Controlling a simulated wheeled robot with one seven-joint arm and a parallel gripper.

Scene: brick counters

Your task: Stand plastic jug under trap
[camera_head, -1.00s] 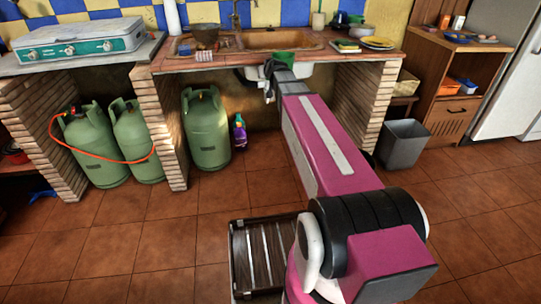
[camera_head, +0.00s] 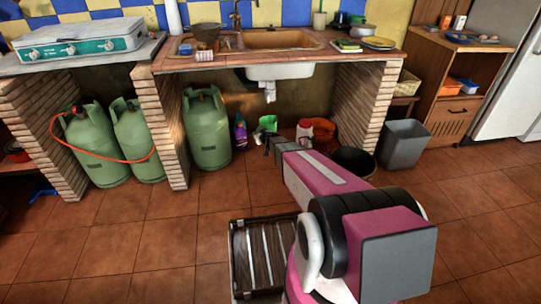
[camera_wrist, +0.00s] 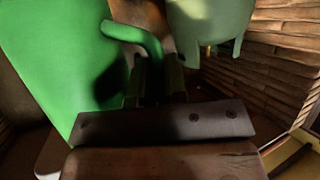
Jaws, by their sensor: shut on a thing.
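The green plastic jug (camera_head: 267,124) is under the sink, below the white trap (camera_head: 269,92) in the head view, with a visible gap between them. My gripper (camera_head: 268,141) is shut on the jug's handle (camera_wrist: 148,40). In the wrist view the jug's green body (camera_wrist: 50,60) fills the left side, and the handle runs down between the fingers (camera_wrist: 154,88). My gripper and arm partly hide the jug's lower part in the head view. I cannot tell whether its base touches the floor.
A purple bottle (camera_head: 240,131) and a green gas cylinder (camera_head: 207,130) stand left of the jug. Brick piers (camera_head: 365,105) flank the space. The sink basin (camera_head: 280,73) hangs above.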

